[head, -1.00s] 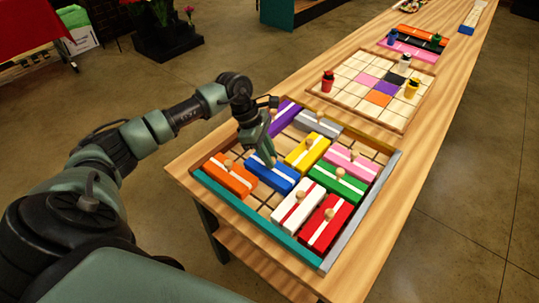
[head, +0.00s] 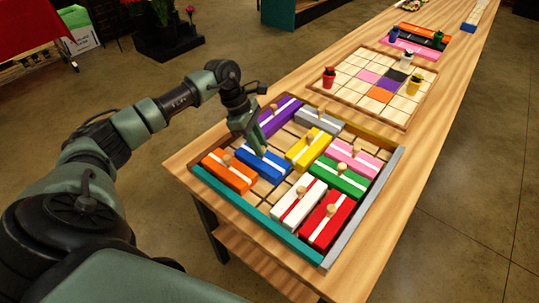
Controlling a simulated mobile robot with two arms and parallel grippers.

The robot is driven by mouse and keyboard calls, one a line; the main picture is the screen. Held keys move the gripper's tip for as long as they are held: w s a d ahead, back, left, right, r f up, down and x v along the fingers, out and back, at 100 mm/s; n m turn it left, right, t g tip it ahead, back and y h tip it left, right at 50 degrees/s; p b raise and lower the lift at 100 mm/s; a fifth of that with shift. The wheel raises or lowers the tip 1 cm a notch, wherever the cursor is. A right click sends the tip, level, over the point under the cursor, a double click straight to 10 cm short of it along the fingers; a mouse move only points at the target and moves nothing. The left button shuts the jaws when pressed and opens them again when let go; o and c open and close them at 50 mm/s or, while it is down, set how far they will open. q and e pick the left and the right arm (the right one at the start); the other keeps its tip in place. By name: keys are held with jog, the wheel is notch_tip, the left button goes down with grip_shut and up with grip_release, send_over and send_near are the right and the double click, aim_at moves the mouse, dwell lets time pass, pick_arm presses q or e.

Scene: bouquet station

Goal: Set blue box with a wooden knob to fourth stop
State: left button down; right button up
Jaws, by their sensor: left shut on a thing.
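The blue box (head: 268,170) with a white stripe lies in the left part of a walled sliding tray (head: 255,212), between the orange box (head: 225,178) and the yellow box (head: 303,157). My left gripper (head: 260,152) points down onto the blue box and is shut on its wooden knob, which the fingers hide. The box rests on the tray floor. I see no clear marks for the stops. My right gripper is not in view.
Purple (head: 277,118), grey (head: 318,122), pink (head: 352,161), green (head: 337,180), white (head: 295,208) and red (head: 323,228) knobbed boxes crowd the tray. Bare floor shows below the blue box. A tile board (head: 350,94) with small pots stands behind.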

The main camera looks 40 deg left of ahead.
aim_at(245, 148)
pick_arm(q)
jog(key=a+b, duration=0.1)
jog(key=a, duration=0.1)
jog(key=a+b, duration=0.1)
jog(key=a, duration=0.2)
jog(key=shift+w+a, duration=0.2)
jog(key=shift+a, duration=0.15)
jog(key=shift+d+r, duration=0.1)
jog(key=shift+r, duration=0.1)
jog(key=c, duration=1.3)
grip_release()
jog(key=shift+o, duration=0.2)
jog(key=shift+f, duration=0.15)
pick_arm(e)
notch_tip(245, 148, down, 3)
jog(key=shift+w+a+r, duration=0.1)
pick_arm(q)
jog(key=shift+a+r, duration=0.2)
jog(key=shift+r, duration=0.1)
jog(key=b+v, duration=0.1)
jog(key=v, duration=0.6)
jog(key=shift+b, duration=0.3)
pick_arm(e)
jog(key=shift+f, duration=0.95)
